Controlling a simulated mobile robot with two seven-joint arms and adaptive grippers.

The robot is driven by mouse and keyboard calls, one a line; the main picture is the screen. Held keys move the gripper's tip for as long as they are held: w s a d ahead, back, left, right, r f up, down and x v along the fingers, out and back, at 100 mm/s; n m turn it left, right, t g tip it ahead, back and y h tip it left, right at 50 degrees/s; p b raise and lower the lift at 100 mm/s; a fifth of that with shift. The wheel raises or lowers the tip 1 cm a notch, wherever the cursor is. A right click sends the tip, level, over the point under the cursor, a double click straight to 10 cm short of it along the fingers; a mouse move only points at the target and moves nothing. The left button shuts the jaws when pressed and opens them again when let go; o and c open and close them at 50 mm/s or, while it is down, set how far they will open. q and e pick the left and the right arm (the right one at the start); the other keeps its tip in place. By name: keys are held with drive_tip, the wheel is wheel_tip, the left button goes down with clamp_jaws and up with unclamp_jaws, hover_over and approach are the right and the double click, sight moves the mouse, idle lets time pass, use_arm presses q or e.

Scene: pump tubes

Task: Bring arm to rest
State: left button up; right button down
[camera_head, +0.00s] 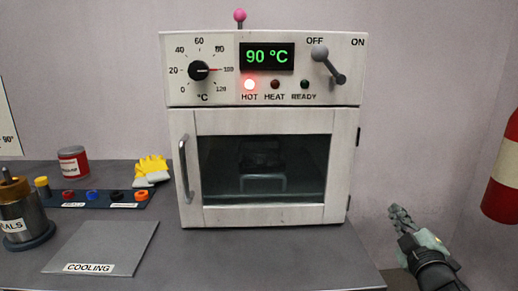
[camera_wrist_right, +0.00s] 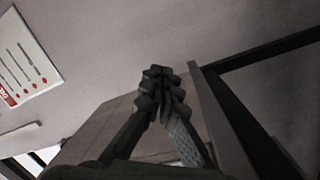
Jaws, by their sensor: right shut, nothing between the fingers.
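My right gripper (camera_head: 400,218) is at the lower right in the head view, beside the right edge of the table and apart from everything there. Its fingers are shut and empty; the right wrist view shows the closed fingertips (camera_wrist_right: 163,85) pressed together. My left gripper does not show in either view.
A white oven (camera_head: 265,215) with its door closed stands on the grey table (camera_head: 300,265); its display reads 90 °C and the HOT lamp glows red. A COOLING plate (camera_head: 105,245) lies at left front. A red cylinder (camera_head: 505,175) is at the right edge.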

drive_tip(key=s+f+m+g, duration=0.25)
drive_tip(key=s+f, duration=0.25)
drive_tip(key=f, duration=0.3)
drive_tip(key=s+a+f+m+g+h, duration=0.1)
drive_tip(key=s+f+g, duration=0.25)
drive_tip(key=f, duration=0.45)
drive_tip(key=s+f+m+g, duration=0.2)
drive_tip(key=s+f, duration=0.3)
drive_tip(key=f, duration=0.2)
use_arm(q)
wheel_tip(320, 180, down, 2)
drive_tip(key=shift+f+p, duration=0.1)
drive_tip(key=shift+p, duration=0.2)
use_arm(e)
drive_tip(key=s+a+f+m+g, duration=0.1)
drive_tip(key=s+a+f+g, duration=0.1)
drive_tip(key=s+f, duration=0.4)
drive_tip(key=s+a+f+m+g+y, duration=0.1)
drive_tip(key=s+a+f+g, duration=0.2)
drive_tip(key=s, duration=1)
wheel_tip(320, 180, down, 4)
drive_tip(key=shift+s+a+r+g+y, duration=0.15)
drive_tip(key=shift+a+r+g+y, duration=0.15)
drive_tip(key=shift+g, duration=0.9)
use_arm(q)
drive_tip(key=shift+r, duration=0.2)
use_arm(e)
drive_tip(key=shift+m, duration=0.25)
